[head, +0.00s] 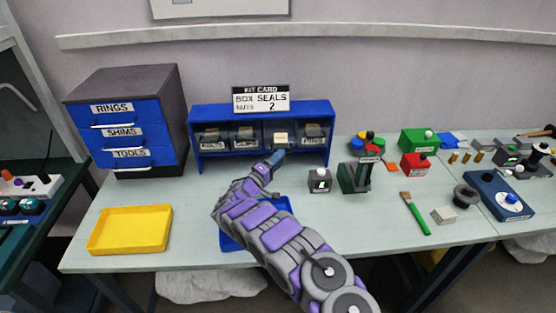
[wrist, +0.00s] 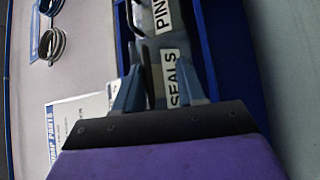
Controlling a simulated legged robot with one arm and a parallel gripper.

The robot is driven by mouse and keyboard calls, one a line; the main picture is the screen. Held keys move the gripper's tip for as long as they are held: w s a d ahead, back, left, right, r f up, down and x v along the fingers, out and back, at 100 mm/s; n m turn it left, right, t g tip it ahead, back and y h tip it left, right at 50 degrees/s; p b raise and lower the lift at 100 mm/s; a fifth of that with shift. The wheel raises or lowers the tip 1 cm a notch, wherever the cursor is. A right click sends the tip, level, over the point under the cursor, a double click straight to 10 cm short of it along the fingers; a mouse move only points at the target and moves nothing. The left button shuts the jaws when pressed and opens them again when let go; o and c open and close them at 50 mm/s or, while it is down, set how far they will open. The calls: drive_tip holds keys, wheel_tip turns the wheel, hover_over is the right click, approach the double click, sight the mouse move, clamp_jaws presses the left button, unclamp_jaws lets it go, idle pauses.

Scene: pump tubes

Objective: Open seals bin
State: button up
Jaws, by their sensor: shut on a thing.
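The blue rack (head: 197,158) holds a row of small bins with labelled fronts. The seals bin (wrist: 180,82) shows its SEALS label in the wrist view, beside the bin marked PINS (wrist: 165,36). In the head view, the seals bin (head: 281,140) appears to be the third from the left, with something pale in it. My gripper (head: 276,158) is at its front. In the wrist view my fingers (wrist: 158,88) straddle the dark handle of the seals bin and are shut on it. The bin's lower front is partly hidden by my gripper.
A kit card (head: 261,100) stands on the rack. A drawer cabinet (head: 123,120) is left, a yellow tray (head: 130,229) front left. A blue tray (head: 230,240) lies partly under my arm. Green and red boxes, a brush and other parts crowd the right.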

sight(287, 143)
drive_tip(key=shift+o, duration=0.7)
drive_tip(key=shift+f, duration=0.1)
drive_tip(key=r, duration=0.2)
drive_tip(key=r+p, duration=0.1)
drive_tip(key=shift+s+r, duration=0.2)
drive_tip(key=shift+r, duration=0.2)
drive_tip(key=s+d+r+p, duration=0.1)
drive_tip(key=s+p, duration=0.2)
drive_tip(key=s, duration=1.2)
drive_tip(key=shift+s+d+r, duration=0.15)
drive_tip(key=shift+s+d, duration=0.05)
